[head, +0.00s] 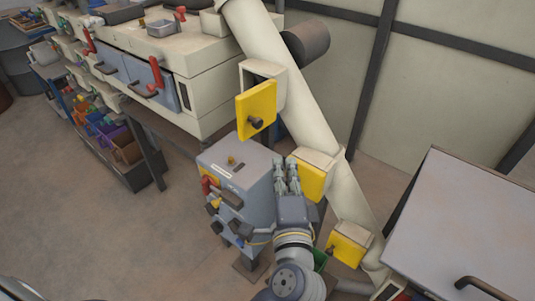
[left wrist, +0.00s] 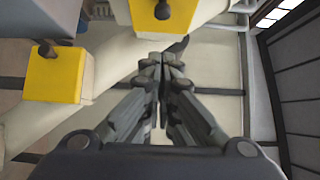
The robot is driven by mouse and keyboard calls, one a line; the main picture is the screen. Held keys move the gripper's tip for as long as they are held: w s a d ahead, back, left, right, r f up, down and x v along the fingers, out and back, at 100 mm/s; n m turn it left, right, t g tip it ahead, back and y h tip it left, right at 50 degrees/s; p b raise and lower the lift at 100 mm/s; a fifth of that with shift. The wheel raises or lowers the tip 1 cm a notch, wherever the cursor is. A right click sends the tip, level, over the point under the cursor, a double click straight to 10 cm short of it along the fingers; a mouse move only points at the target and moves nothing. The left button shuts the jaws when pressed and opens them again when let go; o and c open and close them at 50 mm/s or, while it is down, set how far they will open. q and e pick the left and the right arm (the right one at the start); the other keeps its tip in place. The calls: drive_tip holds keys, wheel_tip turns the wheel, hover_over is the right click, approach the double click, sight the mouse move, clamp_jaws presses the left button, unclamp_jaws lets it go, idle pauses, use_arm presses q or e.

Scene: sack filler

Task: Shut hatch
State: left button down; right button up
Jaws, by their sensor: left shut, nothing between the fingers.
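A thick cream pipe (head: 263,42) slants down from upper left to lower right in the head view and carries yellow hatches on cream boxes. The top hatch (head: 256,108) has a dark knob and stands swung out, with its box opening showing behind it. The middle hatch (head: 312,182) is partly hidden by my left gripper; it seems to lie against its box. The bottom hatch (head: 346,249) looks shut. My left gripper (head: 287,163) is shut and empty, just left of the middle hatch and below the top one. In the left wrist view, the gripper (left wrist: 162,62) lies right of one yellow hatch (left wrist: 55,80).
A grey control cabinet (head: 234,185) with levers and knobs stands left of my left gripper. A cream machine (head: 190,65) with red handles fills the upper left. A large grey panel (head: 465,220) with a dark handle is at the right. Open floor (head: 90,230) lies at lower left.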

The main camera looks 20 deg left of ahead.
use_arm(q)
drive_tip(key=s+a+p+x, duration=0.1)
drive_tip(key=p+x, duration=0.3)
drive_tip(key=x, duration=0.7)
drive_tip(key=shift+w+a, duration=0.35)
drive_tip(key=shift+a, duration=0.55)
drive_tip(key=shift+f, duration=0.1)
drive_tip(key=shift+p, duration=0.3)
